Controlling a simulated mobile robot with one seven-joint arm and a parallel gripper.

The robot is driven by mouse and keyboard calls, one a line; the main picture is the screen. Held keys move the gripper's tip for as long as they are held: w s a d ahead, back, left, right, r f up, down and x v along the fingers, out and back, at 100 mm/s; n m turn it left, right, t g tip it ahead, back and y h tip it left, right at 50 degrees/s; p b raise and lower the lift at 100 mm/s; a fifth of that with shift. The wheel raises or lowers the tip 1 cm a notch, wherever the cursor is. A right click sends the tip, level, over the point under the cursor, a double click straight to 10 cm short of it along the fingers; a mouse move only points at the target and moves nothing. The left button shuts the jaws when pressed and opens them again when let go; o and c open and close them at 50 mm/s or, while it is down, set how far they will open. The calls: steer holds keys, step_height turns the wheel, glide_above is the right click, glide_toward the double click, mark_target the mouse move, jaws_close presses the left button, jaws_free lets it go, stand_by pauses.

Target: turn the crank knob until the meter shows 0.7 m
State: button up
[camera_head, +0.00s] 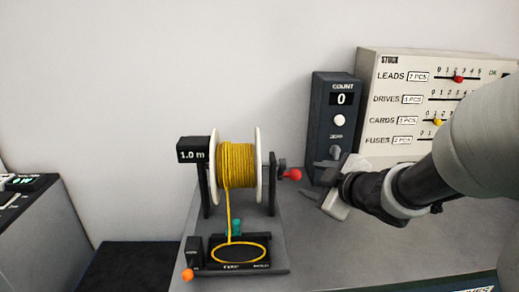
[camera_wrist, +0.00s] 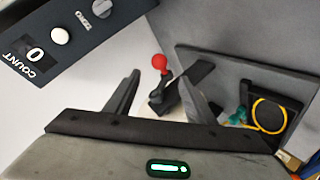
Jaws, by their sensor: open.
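The crank knob (camera_head: 292,174) is a red ball on a dark crank arm at the right side of a reel of yellow cord (camera_head: 238,165). It also shows in the wrist view (camera_wrist: 160,63), beyond the fingers. The meter (camera_head: 193,155) on the reel's upper left reads 1.0 m. Yellow cord runs down from the reel to a loop (camera_head: 240,253) on a black tray at the front. My gripper (camera_head: 314,184) is open and empty, just right of the knob and apart from it. In the wrist view the fingers stand below the knob.
A dark counter box (camera_head: 335,120) reading 0 stands behind my gripper. A beige stock panel (camera_head: 408,68) with sliders stands at the back right. A small lever with an orange knob (camera_head: 187,274) is at the tray's left. The grey bench (camera_head: 330,245) is clear in front of my gripper.

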mark_target(297, 175)
steer(key=b+x, duration=0.2)
steer(key=x, duration=0.8)
steer(key=shift+w+f, duration=0.2)
steer(key=shift+w, duration=0.15)
steer(key=shift+c, duration=0.2)
steer(key=c, duration=1)
steer(key=shift+w+r+p, duration=0.95)
steer(key=shift+w, duration=0.05)
steer(key=shift+w+r+p, duration=0.25)
steer(key=shift+r+p, duration=0.35)
steer(key=shift+p, duration=0.05)
steer(key=shift+w+r+p, duration=0.25)
steer(key=shift+r+p, duration=0.4)
